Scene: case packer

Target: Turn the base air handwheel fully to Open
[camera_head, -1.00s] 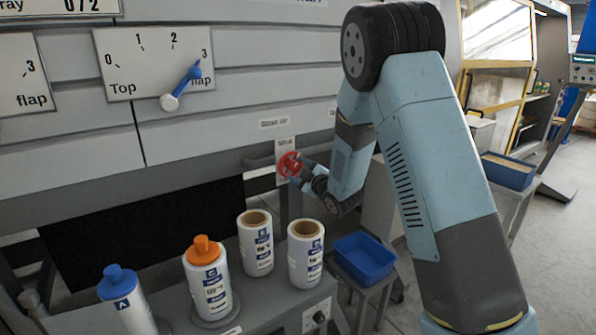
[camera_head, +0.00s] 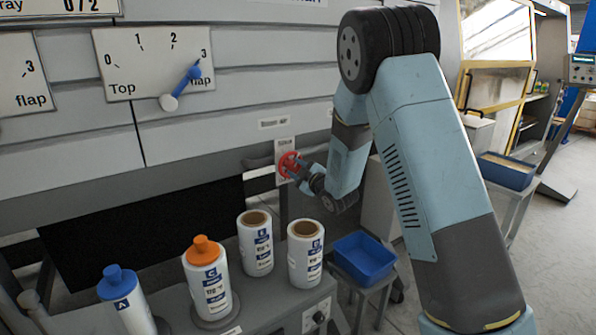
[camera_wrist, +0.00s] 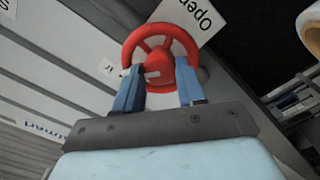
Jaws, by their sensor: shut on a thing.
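The base air handwheel is a small red wheel (camera_head: 287,163) mounted on a light plate on the grey machine wall. It shows large in the wrist view (camera_wrist: 160,50), with a plate reading "Open" (camera_wrist: 198,16) behind it. My gripper (camera_wrist: 160,88) has its two blue fingers on the lower part of the wheel, one finger toward each side, closed on it. In the head view my gripper (camera_head: 301,170) reaches the wheel from the right, and my arm hides part of the wall beside it. How far the wheel is turned cannot be told.
A blue-and-white lever points near 3 on the Top flap dial (camera_head: 130,62). Several labelled white bottles and rolls (camera_head: 212,280) stand on the ledge below. A blue bin (camera_head: 362,258) sits on a stand below my forearm.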

